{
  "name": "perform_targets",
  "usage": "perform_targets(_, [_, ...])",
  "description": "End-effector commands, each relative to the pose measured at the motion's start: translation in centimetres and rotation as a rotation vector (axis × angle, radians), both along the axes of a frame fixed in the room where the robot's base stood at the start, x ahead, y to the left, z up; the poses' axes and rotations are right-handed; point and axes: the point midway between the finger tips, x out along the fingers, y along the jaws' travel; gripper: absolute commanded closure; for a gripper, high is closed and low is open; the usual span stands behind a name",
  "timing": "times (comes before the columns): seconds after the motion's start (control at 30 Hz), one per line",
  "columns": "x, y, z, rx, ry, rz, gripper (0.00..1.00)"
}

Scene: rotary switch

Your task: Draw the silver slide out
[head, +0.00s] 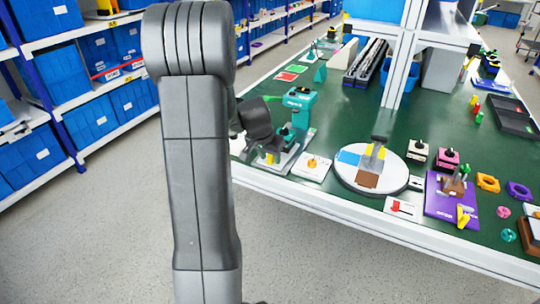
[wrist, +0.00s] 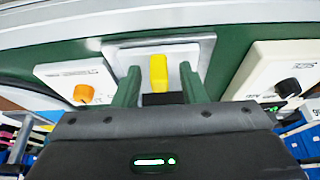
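A silver-grey plate (wrist: 207,48) with an upright yellow handle (wrist: 158,72) is in the upper middle of the wrist view; I take it for the silver slide. My gripper (wrist: 159,68) has two green fingers, one on each side of the handle. Gaps show between the fingers and the handle, so it is open around it and not closed on it. In the head view a grey plate with a yellow part (head: 270,158) lies at the table's near edge, below my dark wrist. My arm hides part of that area, and the fingertips are not clear there.
A white panel with an orange knob (wrist: 84,93) is left of the handle, and a white panel with a black knob (wrist: 287,88) is right. A teal machine (head: 299,101) stands behind my wrist. A round white board (head: 345,179) lies right on the green table (head: 330,120).

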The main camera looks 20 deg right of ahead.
Motion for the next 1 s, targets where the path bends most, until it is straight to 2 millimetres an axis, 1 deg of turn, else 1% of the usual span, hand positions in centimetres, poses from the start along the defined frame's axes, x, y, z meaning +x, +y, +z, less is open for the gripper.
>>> perform_targets(0.17, [0.0,0.0,0.1,-0.002,-0.001,0.0,0.62])
perform_targets(0.27, [-0.1,0.1,0.8,-0.002,-0.004,0.001,0.62])
perform_targets(0.33, [-0.3,0.4,1.6,-0.002,-0.003,0.0,0.62])
perform_targets(0.47, [-0.9,1.1,3.9,-0.003,-0.006,0.001,0.62])
perform_targets(0.7, [-2.2,2.7,8.8,-0.002,-0.005,0.002,0.62])
perform_targets(0.8, [-2.7,3.2,10.4,-0.002,-0.004,0.002,0.62])
perform_targets(0.9, [-3.0,3.7,11.6,-0.001,-0.002,0.003,0.62])
perform_targets(1.0, [-3.3,3.9,12.3,0.0,0.0,0.001,0.62])
